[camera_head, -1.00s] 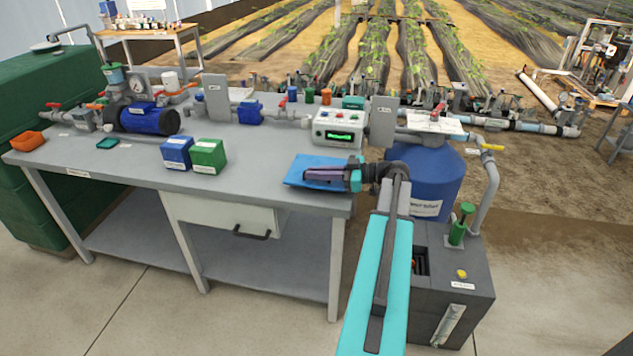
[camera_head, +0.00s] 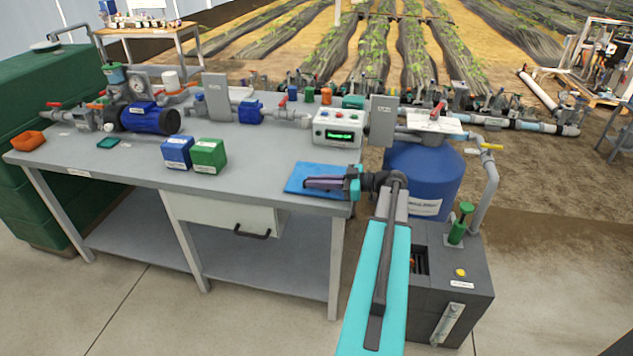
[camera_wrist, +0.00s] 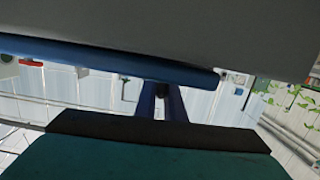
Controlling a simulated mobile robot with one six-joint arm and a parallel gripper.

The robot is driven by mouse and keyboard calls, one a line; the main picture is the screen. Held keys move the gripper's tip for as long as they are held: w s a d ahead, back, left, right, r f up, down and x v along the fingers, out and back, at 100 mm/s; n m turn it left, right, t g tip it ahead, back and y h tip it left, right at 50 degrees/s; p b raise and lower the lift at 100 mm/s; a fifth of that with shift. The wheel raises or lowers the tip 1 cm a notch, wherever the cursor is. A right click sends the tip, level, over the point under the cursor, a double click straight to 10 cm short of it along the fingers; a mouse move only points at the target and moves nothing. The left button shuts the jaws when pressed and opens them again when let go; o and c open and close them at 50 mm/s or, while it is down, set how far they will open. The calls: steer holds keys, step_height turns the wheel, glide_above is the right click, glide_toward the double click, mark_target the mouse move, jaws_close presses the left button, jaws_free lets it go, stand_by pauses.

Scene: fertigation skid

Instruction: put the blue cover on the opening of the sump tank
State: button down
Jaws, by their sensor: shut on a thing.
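The flat blue cover (camera_head: 308,172) is at the front right corner of the grey workbench. In the head view I cannot tell whether it rests on the bench or is just above it. My gripper (camera_head: 325,183) is shut on the cover, reaching in from the right, and hides part of it. In the wrist view the cover shows as a blue edge (camera_wrist: 120,62) across the fingers (camera_wrist: 162,100). The sump tank (camera_head: 455,290) is the dark grey box on the floor, right of the bench. Its dark opening (camera_head: 420,262) is uncovered and partly hidden by my arm.
A blue round tank (camera_head: 425,170) stands behind the sump tank. A green pump (camera_head: 460,222) and a grey pipe (camera_head: 490,190) rise near the opening. A control box (camera_head: 338,130), a green box (camera_head: 208,156) and a blue box (camera_head: 177,152) stand on the bench.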

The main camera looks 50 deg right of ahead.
steer(key=c, duration=1.8)
jaws_free()
steer(key=shift+c, duration=0.2)
steer(key=shift+s+d, duration=0.1)
steer(key=b+v, duration=0.2)
steer(key=v, duration=0.9)
steer(key=shift+s+d+r, duration=0.1)
steer(key=shift+s, duration=0.3)
steer(key=shift+o, duration=0.4)
